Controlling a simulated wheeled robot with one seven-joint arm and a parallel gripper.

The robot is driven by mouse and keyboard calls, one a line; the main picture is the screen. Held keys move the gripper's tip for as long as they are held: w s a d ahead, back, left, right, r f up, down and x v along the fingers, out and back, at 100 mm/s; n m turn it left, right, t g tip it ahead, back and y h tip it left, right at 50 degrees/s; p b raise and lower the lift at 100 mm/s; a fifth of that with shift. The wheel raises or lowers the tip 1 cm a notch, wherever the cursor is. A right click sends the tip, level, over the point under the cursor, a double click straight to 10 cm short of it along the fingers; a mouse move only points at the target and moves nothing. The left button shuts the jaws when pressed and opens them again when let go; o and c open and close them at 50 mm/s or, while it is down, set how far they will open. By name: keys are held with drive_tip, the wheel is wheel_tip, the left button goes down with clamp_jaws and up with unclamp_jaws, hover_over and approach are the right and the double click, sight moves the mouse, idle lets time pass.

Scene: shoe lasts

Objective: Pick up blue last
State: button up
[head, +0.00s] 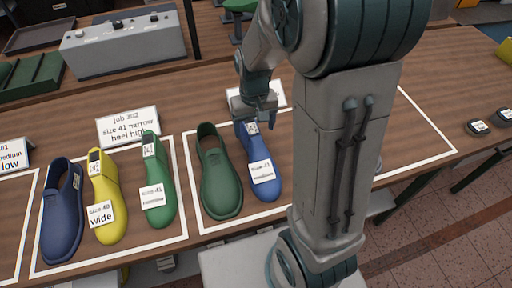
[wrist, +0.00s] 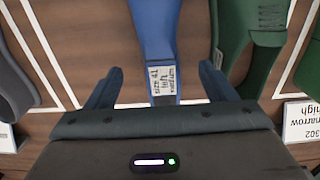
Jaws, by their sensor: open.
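The blue last (head: 261,167) lies on the table just right of a green shoe, with a white label reading size 41 medium. In the wrist view the blue last (wrist: 157,30) runs away from my gripper, and its near end carries a label reading size 41, left, medium. My gripper (head: 255,108) is over the far end of the blue last. In the wrist view my gripper's two fingers (wrist: 160,78) are spread apart, with the labelled end between them and nothing clamped. Whether a finger touches the last cannot be told.
A green shoe (head: 216,172) stands close left of the blue last. Further left, in another outlined area, are a green last (head: 160,185), a yellow last (head: 106,205) and a dark blue shoe (head: 62,210). A sign (head: 128,126) stands behind them. My arm hides table to the right.

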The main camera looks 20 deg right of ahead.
drive_tip(key=shift+w+f+p, duration=0.2)
drive_tip(key=shift+f+p, duration=0.1)
drive_tip(key=shift+f, duration=1.5)
drive_tip(key=shift+w+f+p, duration=0.15)
drive_tip(key=shift+f+p, duration=0.1)
drive_tip(key=shift+f, duration=1.55)
drive_tip(key=c, duration=1.4)
drive_tip(key=shift+r, duration=0.1)
drive_tip(key=shift+c, duration=0.7)
